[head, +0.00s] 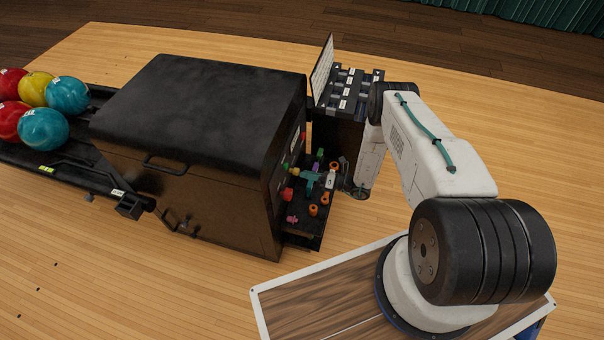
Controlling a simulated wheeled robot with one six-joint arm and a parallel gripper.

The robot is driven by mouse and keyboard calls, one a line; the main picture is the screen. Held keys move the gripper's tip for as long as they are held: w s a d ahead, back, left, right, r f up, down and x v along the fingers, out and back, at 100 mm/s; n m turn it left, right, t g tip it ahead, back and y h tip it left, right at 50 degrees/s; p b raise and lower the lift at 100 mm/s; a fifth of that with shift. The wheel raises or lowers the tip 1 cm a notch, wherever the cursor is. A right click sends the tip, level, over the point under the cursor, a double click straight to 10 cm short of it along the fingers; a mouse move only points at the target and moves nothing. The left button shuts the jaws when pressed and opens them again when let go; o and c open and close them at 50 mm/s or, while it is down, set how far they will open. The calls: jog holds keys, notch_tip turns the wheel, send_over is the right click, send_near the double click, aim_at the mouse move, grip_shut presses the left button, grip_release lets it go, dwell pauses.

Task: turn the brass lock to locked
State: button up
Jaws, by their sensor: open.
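My gripper (343,178) is at the lower end of my arm, over the right part of a small black shelf (300,241) on the right side of the large black machine (200,110). It is open, small in view and partly covered by my wrist. Its fingertips are close to a cluster of coloured fittings, and I cannot tell whether they touch anything. I cannot clearly make out the brass lock among these fittings. The machine's right-hand face is seen at a steep angle, so its details are hard to tell.
Orange knobs (313,210) and a teal fitting (310,175) crowd the shelf. A black rack with labelled units (350,90) and an upright panel (323,70) stands behind. Coloured balls (43,129) lie on a track at left. Wooden floor (100,275) is clear in front.

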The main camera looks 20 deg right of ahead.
jog(key=shift+v, duration=2.25)
